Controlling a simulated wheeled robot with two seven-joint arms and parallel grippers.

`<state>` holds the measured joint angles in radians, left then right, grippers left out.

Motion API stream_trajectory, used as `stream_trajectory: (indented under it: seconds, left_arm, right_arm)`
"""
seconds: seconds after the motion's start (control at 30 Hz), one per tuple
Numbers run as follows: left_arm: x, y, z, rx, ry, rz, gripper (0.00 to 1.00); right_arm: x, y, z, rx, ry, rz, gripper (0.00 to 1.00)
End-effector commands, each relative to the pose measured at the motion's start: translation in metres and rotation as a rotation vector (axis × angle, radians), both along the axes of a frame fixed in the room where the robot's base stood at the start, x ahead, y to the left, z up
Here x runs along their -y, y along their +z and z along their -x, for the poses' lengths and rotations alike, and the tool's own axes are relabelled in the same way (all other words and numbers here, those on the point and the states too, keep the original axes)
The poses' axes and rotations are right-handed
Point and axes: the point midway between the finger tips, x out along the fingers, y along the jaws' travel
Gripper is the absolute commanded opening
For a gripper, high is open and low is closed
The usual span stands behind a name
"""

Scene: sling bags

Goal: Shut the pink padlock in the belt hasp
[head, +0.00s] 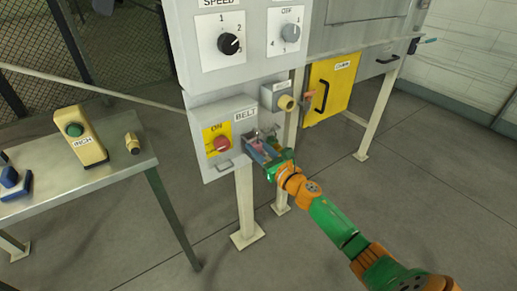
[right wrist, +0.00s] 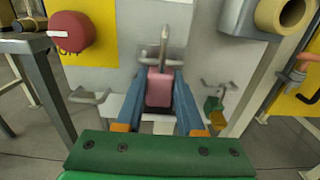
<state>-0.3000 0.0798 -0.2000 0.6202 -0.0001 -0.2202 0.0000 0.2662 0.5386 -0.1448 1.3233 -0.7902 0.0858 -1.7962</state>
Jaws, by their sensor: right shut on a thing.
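The pink padlock (right wrist: 159,88) is between the blue fingers of my right gripper (right wrist: 159,78), which is shut on it. Its grey shackle (right wrist: 164,42) stands up from the body. The shackle is at the metal belt hasp (right wrist: 176,52) on the grey panel face. I cannot tell whether it passes through the hasp or whether it is locked. In the head view my right gripper (head: 262,146) is at the lower right of the BELT box (head: 210,168), hiding most of the padlock and hasp. My left gripper is not in view.
A red knob (head: 222,143) on a yellow plate is left of the hasp. A beige round knob (head: 286,103) sticks out at the upper right. A small green thing (right wrist: 212,104) hangs right of the gripper. A yellow door (head: 328,90) and a metal table (head: 75,165) flank the panel.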

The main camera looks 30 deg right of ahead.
Motion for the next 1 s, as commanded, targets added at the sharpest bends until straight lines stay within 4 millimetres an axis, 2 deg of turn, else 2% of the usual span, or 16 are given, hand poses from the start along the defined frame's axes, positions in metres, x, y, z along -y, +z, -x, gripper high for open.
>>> stream_trajectory:
  seconds: [0.47, 0.5, 0.6, 0.63, 0.83, 0.87, 0.93, 1.0]
  left_arm:
    - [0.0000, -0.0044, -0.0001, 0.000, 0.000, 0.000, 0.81]
    - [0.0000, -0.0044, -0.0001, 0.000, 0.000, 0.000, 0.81]
    - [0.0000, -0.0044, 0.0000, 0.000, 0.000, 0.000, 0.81]
    - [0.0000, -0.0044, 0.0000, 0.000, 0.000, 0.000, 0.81]
    - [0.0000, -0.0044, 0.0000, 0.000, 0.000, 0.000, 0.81]
    - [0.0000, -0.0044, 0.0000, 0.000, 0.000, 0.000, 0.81]
    - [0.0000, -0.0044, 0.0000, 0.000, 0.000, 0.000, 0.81]
    - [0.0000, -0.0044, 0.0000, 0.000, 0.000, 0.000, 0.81]
  right_arm:
    - [-0.0002, -0.0025, 0.0000, 0.001, 0.001, 0.000, 0.00]
    - [-0.0001, -0.0025, 0.0000, 0.001, 0.001, 0.000, 0.42]
    - [-0.0001, -0.0025, 0.0001, 0.001, 0.000, 0.000, 0.69]
    - [-0.0001, -0.0026, 0.0001, 0.001, 0.000, 0.000, 0.72]
    - [-0.0001, -0.0027, 0.0001, 0.001, 0.000, 0.000, 0.72]
    - [-0.0001, -0.0031, 0.0002, 0.000, 0.000, 0.000, 0.77]
    - [-0.0001, -0.0031, 0.0002, 0.000, 0.000, 0.000, 0.96]
    - [-0.0001, -0.0031, 0.0002, 0.000, 0.000, 0.000, 1.00]
